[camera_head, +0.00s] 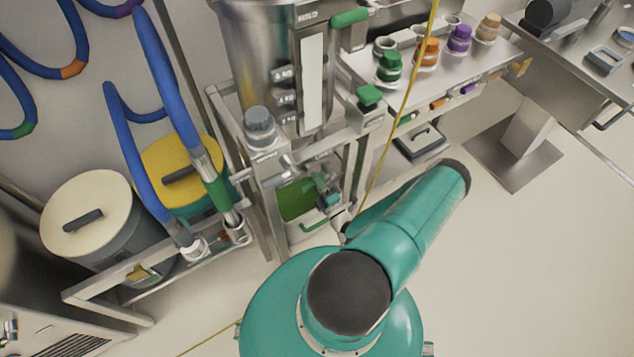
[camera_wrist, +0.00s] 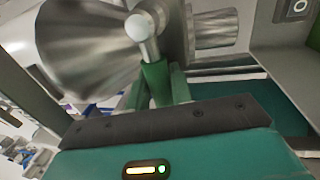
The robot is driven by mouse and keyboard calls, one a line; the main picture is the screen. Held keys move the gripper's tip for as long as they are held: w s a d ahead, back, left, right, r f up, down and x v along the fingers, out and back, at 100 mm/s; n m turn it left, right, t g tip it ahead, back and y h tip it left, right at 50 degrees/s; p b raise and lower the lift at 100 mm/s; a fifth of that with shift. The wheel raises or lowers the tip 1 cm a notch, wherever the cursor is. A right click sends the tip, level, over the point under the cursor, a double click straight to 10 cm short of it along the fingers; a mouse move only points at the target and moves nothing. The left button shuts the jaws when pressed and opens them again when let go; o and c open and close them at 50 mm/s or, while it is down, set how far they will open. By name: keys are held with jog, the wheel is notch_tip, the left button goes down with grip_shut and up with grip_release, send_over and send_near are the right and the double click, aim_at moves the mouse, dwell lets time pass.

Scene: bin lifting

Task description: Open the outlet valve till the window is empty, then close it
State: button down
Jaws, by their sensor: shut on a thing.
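A steel tank (camera_head: 258,60) stands at upper centre in the head view. A tall pale strip (camera_head: 313,80) on its front looks like the window; it is white along its length, with no liquid line I can make out. In the wrist view a steel cone (camera_wrist: 85,50) tapers to a pipe fitting. Beside it is the valve's green handle (camera_wrist: 155,80), below a pale round knob. My gripper (camera_wrist: 156,92) is shut on this green handle. In the head view my gripper (camera_head: 326,198) is small below the tank, and the valve itself is hidden there.
Lidded bins, one cream (camera_head: 85,215) and one yellow-topped (camera_head: 180,170), stand at left under blue hoses (camera_head: 165,80). A shelf (camera_head: 470,65) with coloured caps is at upper right. A yellow cable (camera_head: 405,100) hangs down near my arm.

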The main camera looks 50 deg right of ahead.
jog(key=shift+r, duration=0.1)
dwell(0.3)
jog(key=c, duration=1.3)
grip_release()
jog(key=shift+s, duration=0.15)
jog(key=v, duration=1.3)
jog(key=shift+s+a, duration=0.2)
jog(key=shift+a, duration=0.05)
jog(key=shift+s, duration=0.1)
